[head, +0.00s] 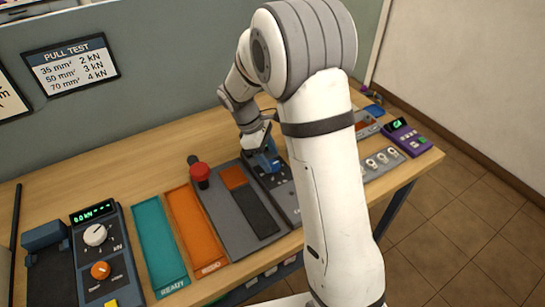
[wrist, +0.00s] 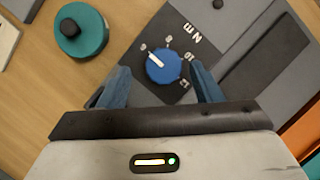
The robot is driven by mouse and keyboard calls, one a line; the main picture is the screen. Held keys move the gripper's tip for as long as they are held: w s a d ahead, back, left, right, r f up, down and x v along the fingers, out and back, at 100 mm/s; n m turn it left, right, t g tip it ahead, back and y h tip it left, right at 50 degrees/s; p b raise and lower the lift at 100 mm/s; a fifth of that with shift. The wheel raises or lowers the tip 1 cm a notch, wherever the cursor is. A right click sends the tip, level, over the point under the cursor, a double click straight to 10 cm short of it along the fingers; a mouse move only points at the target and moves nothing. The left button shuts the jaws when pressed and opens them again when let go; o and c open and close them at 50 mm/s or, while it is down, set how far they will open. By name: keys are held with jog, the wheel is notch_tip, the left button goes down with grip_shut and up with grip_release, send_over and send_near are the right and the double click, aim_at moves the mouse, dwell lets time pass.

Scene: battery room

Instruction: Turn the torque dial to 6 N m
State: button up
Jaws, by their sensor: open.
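The torque dial (wrist: 164,65) is a round blue knob with a white pointer line, on a dark plate (wrist: 138,80) marked "N m". Several small white numbers stand around it, seen turned over and too blurred to read surely. The pointer line aims up and left in the wrist view, towards the upper-left number. My gripper (wrist: 160,82) is open, with one blue finger on each side of the dial. In the head view my gripper (head: 266,160) is over the dark panel (head: 286,191), and the dial is hidden.
A teal round piece with a black knob (wrist: 80,30) is near the dial. A purple device (head: 408,138) stands right.

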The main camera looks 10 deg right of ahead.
jog(key=v, duration=0.6)
jog(key=shift+r, duration=0.2)
jog(key=s+d+r+m+t+y, duration=0.1)
jog(key=s+r+m, duration=0.1)
jog(key=s+m, duration=0.2)
jog(key=s+d+r+m+t+y, duration=0.1)
jog(key=s+m, duration=0.3)
jog(key=s, duration=0.7)
jog(key=s+d+r+m+t+y, duration=0.2)
jog(key=s+r+m, duration=0.1)
jog(key=s, duration=0.5)
jog(key=shift+s+d+r+m+t, duration=0.15)
jog(key=shift+d+r+m+t, duration=0.25)
jog(key=shift+m, duration=0.5)
